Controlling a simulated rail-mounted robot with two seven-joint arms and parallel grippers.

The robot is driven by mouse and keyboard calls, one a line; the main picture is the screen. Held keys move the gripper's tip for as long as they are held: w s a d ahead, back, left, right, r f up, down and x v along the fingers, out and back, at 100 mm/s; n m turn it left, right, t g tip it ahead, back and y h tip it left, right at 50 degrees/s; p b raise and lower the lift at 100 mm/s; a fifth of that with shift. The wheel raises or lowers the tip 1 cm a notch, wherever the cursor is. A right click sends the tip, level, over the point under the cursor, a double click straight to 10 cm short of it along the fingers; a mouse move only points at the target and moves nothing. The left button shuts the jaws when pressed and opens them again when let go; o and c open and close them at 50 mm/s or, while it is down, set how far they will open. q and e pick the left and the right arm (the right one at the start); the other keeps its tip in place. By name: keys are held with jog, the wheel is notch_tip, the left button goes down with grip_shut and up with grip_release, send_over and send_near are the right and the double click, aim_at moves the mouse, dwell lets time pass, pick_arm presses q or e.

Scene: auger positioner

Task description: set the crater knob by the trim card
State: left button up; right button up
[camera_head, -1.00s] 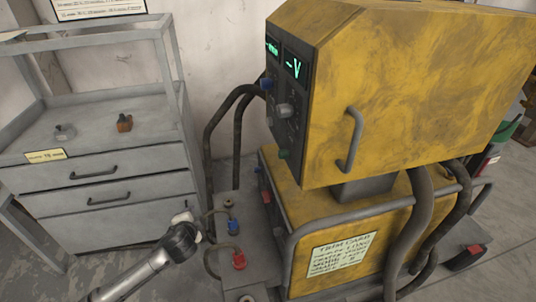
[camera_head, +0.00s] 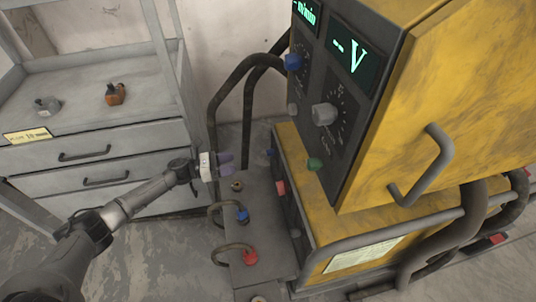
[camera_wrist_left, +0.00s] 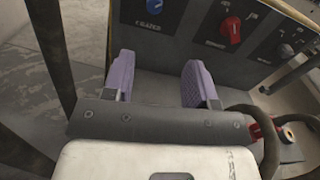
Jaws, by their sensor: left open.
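The trim card (camera_head: 365,255) is a pale sheet on the lower yellow box, seen at a slant and unreadable now. The upper panel carries a blue knob (camera_head: 293,62), a grey knob (camera_head: 323,114) and a green knob (camera_head: 314,164). The lower panel has a blue knob (camera_wrist_left: 153,6), a red knob (camera_wrist_left: 231,28) and a grey knob (camera_wrist_left: 285,50) in the left wrist view. My right gripper is not in view.
A grey ledge (camera_head: 258,207) with blue and red cable plugs lies below my left gripper. Dark hoses (camera_head: 217,115) rise behind it. A grey drawer cabinet (camera_head: 95,120) stands at left. A handle (camera_head: 428,165) juts from the yellow upper housing.

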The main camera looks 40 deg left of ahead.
pick_arm(q)
jog(key=m+b, duration=0.1)
jog(key=b, duration=0.3)
send_near(271, 152)
jog(key=w+a+f+x, duration=0.1)
jog(key=x, duration=0.6)
jog(key=shift+w+d+b, duration=0.3)
jog(key=shift+w+d, duration=0.05)
jog(key=shift+d, duration=0.4)
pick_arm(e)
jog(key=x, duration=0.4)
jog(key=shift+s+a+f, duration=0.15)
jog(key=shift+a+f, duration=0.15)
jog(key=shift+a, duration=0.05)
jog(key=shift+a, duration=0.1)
pick_arm(q)
jog(key=c, duration=0.9)
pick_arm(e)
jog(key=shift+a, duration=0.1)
